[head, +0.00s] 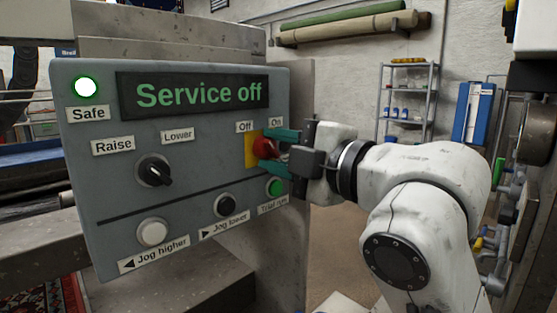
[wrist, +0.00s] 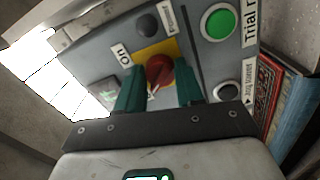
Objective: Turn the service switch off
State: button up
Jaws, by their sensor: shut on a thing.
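The service switch (head: 263,148) is a red rotary knob on a yellow plate, on the right part of a grey control panel (head: 120,205). Labels "Off" (head: 245,127) and "On" (head: 276,122) sit above it. The panel's display (head: 195,94) reads "Service off" in green, and a lit lamp (head: 85,87) above the label "Safe" glows. My gripper (head: 276,151) reaches in from the right with its green fingers shut on the red knob. In the wrist view the red knob (wrist: 160,71) sits between the two green fingers (wrist: 160,88). The fingers hide part of the knob and plate.
A black Raise/Lower selector (head: 154,171), a white jog button (head: 152,232), a black jog button (head: 224,205) and a green button (head: 274,188) share the panel. The green button is close below my lower finger. A shelf (head: 408,100) stands far behind.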

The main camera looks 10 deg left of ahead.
jog(key=shift+f+n, duration=0.1)
jog(key=shift+n, duration=0.2)
jog(key=o, duration=1)
jog(key=shift+o, duration=0.2)
jog(key=v, duration=1)
jog(key=shift+s+d+b, duration=0.3)
jog(key=shift+b, duration=0.05)
